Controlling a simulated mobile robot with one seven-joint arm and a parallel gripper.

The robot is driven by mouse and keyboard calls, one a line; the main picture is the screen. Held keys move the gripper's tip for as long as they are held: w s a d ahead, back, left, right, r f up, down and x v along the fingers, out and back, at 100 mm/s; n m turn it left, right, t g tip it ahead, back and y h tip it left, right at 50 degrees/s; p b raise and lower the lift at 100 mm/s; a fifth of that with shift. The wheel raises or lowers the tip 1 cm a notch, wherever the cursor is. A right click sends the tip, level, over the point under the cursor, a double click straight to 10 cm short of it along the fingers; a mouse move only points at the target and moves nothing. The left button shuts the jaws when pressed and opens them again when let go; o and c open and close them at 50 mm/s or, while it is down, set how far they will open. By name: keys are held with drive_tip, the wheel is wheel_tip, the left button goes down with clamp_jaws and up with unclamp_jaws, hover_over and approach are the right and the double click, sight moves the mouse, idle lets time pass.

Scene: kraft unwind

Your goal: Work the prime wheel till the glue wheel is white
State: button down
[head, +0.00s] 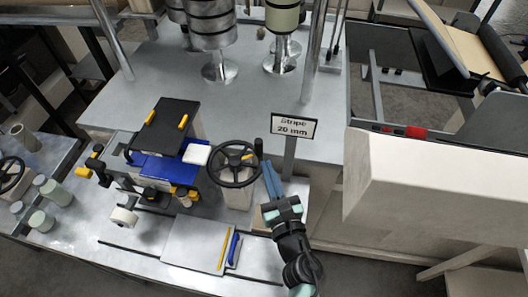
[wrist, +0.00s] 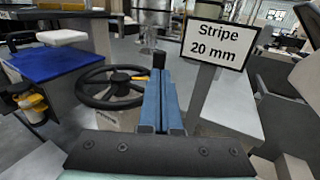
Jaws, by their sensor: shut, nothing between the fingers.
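A black spoked handwheel (head: 235,164) with a yellow mark and an upright black knob (head: 258,147) stands on a pale pedestal; I take it for the prime wheel. It also shows left of my fingers in the wrist view (wrist: 110,88). My gripper (head: 268,168), with blue fingers, is shut and empty just right of the wheel. In the wrist view the fingertips (wrist: 161,72) overlap the knob's line of sight; I cannot tell whether they touch it. A small pale wheel (head: 124,215) sits at the machine's front left; I cannot tell if it is the glue wheel.
A sign (head: 294,127) reading "Stripe 20 mm" stands on a post close behind my gripper. A blue and black unit (head: 160,165) is left of the handwheel. A large white box (head: 430,185) is at right. A yellow-and-blue-edged panel (head: 200,245) lies in front.

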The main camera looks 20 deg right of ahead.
sight(262, 147)
drive_tip(key=shift+w+d+p, duration=0.15)
drive_tip(key=shift+w, duration=0.85)
drive_tip(key=shift+w+d+p, duration=0.15)
drive_tip(key=shift+w, duration=0.85)
drive_tip(key=shift+w+d+f+b, duration=0.2)
drive_tip(key=shift+w+b, duration=0.15)
drive_tip(key=shift+b, duration=0.25)
drive_tip(key=shift+w+d+r+b, duration=0.25)
drive_tip(key=shift+w+b, duration=0.15)
drive_tip(key=shift+w, duration=0.1)
